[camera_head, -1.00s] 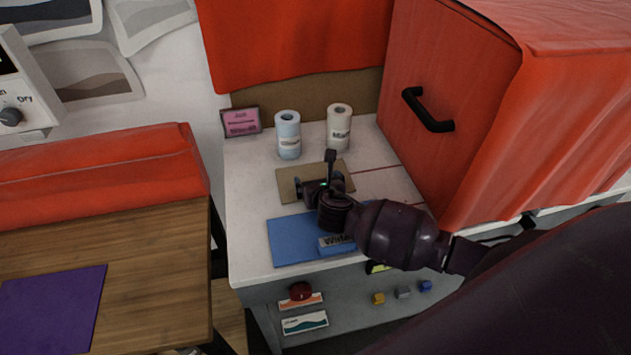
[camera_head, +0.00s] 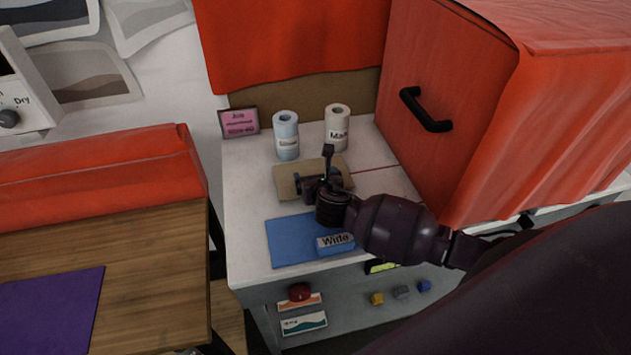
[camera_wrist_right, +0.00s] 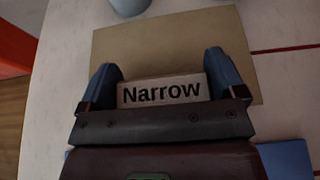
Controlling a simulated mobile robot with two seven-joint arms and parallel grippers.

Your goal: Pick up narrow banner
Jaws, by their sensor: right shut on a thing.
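The narrow banner is a small beige block marked "Narrow" (camera_wrist_right: 162,91), seen in the right wrist view between the two blue fingers of my right gripper (camera_wrist_right: 168,85). The fingers are shut on its two ends. It is over or on a tan mat (camera_wrist_right: 190,40); I cannot tell whether it touches the mat. In the head view my right gripper (camera_head: 318,184) is above the tan mat (camera_head: 288,180) and hides most of the banner. A blue block marked "Wide" (camera_head: 335,243) lies on a blue mat (camera_head: 288,240) nearer the front. My left gripper is not in view.
A blue roll (camera_head: 286,137) and a cream roll (camera_head: 337,128) stand behind the tan mat, with a pink sign (camera_head: 239,122) at left. A red cabinet (camera_head: 450,70) with a black handle bounds the right. White counter (camera_head: 245,200) is clear at left.

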